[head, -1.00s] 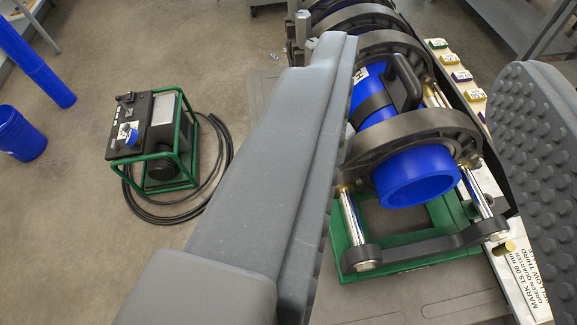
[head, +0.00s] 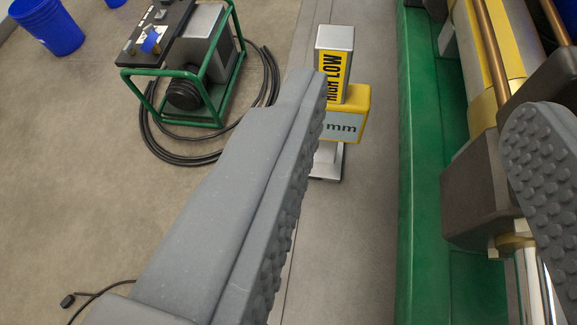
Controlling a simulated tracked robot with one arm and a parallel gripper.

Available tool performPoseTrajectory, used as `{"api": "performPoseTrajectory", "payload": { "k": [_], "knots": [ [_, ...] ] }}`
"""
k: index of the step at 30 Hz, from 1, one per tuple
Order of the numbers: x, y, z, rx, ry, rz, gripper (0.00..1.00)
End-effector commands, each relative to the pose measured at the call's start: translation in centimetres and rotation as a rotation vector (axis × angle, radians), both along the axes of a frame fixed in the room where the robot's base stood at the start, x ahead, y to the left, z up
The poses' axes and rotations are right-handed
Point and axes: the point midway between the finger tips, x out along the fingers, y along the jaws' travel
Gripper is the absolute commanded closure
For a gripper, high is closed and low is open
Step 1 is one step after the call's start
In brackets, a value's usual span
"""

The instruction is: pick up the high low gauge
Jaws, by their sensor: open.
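The high low gauge (head: 336,95) stands upright on the floor strip in the upper middle of the head view. It has a silver top with a yellow HIGH LOW label, a yellow body with a grey mm display, and a silver foot. My gripper (head: 415,120) is open, with its grey left finger at centre and its studded right finger at the right edge. The left finger's tip overlaps the gauge's left side in the picture and hides part of it. The gauge appears beyond the fingertips, with nothing held; I cannot tell the exact distance.
A green cart frame (head: 420,200) with metal rods and a dark clamp block (head: 480,185) stands close on the right, by the right finger. A green-framed power unit (head: 185,75) with a coiled black hose is upper left. A blue bucket (head: 50,28) stands at far left.

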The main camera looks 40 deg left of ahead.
Motion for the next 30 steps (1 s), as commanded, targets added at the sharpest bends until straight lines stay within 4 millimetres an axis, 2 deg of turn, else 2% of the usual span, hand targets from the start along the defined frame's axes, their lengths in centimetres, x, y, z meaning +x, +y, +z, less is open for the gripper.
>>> {"api": "performPoseTrajectory", "payload": {
  "k": [1,6,11,24,30],
  "knots": [
    [0.0,0.9,-2.3,0.005,0.013,0.018,0.51],
    [0.1,2.6,-5.7,0.013,0.013,0.049,0.51],
    [1.0,3.2,-6.6,0.015,0.01,0.055,0.51],
    [6.3,5.5,-8.9,0.015,0.009,0.055,0.51],
    [7.4,5.9,-9.4,0.014,0.011,0.056,0.51]
  ]
}}
